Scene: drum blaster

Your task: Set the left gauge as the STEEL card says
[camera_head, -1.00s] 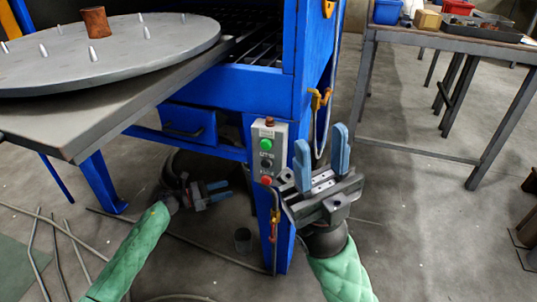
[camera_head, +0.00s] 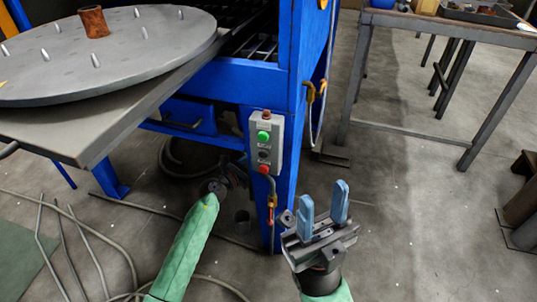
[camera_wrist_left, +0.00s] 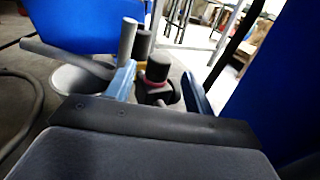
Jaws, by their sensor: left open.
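No gauge and no STEEL card can be made out in either view. My left gripper (camera_head: 222,184) is low beside the blue machine's front leg; its fingers are hard to see there. The left wrist view shows its two blue fingers apart (camera_wrist_left: 160,85), with a dark round knob-like part with a reddish band (camera_wrist_left: 157,72) beyond and between them. I cannot tell whether they touch it. My right gripper (camera_head: 323,208) is open and empty, fingers up, in front of and right of the leg.
A blue blasting machine (camera_head: 240,85) has a round grey table (camera_head: 100,60) bearing a rusty cylinder (camera_head: 93,21). A control box (camera_head: 266,140) is on its leg. A metal bench (camera_head: 440,28) stands at back right. Hoses and rods lie on the floor at left.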

